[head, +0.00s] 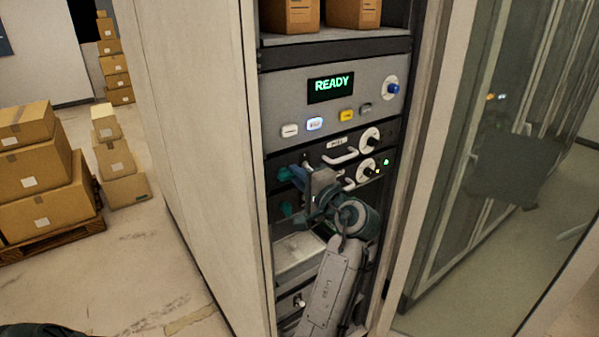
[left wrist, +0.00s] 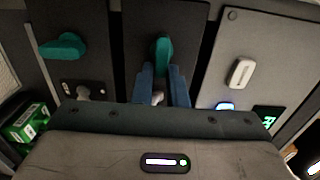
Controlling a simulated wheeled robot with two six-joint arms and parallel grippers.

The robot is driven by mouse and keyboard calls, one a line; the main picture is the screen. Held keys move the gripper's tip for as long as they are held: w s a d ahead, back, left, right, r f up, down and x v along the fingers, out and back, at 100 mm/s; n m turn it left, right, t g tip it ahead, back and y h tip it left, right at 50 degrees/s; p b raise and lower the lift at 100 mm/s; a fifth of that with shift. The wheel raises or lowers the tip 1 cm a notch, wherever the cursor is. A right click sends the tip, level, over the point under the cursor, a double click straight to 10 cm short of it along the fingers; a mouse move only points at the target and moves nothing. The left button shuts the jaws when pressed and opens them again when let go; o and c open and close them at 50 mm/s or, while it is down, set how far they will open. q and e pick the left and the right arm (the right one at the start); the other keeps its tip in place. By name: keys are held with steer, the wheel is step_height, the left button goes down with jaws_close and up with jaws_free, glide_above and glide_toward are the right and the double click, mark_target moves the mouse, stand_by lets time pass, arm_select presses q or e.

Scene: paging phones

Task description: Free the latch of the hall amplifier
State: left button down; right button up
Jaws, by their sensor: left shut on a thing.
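The rack holds two dark amplifier units under a grey panel. The upper unit (head: 312,155) has a small label too blurred to read surely, a white handle (head: 341,157) and a white dial (head: 369,138). A teal latch (left wrist: 163,50) at its left end is between the blue fingers of my left gripper (left wrist: 163,88), which is shut on it. In the head view the gripper (head: 297,172) is at the rack's left side, partly hiding the latch. The lower unit has its own teal latch (left wrist: 63,46), lying crosswise to the gripped one in the left wrist view. My right gripper is out of view.
The grey panel (head: 290,90) above shows READY and carries several buttons and a blue knob (head: 393,88). A pale tray (head: 298,252) is below the units. The cabinet's side wall (head: 195,130) is close on the left. Boxes on a pallet (head: 50,240) stand farther left.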

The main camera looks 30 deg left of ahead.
arm_select(q)
steer(key=shift+r, duration=0.1)
stand_by(0.3)
steer(key=c, duration=1.6)
jaws_free()
steer(key=shift+o, duration=0.8)
steer(key=shift+a, duration=0.3)
steer(key=shift+d+f, duration=0.2)
steer(key=shift+d, duration=0.05)
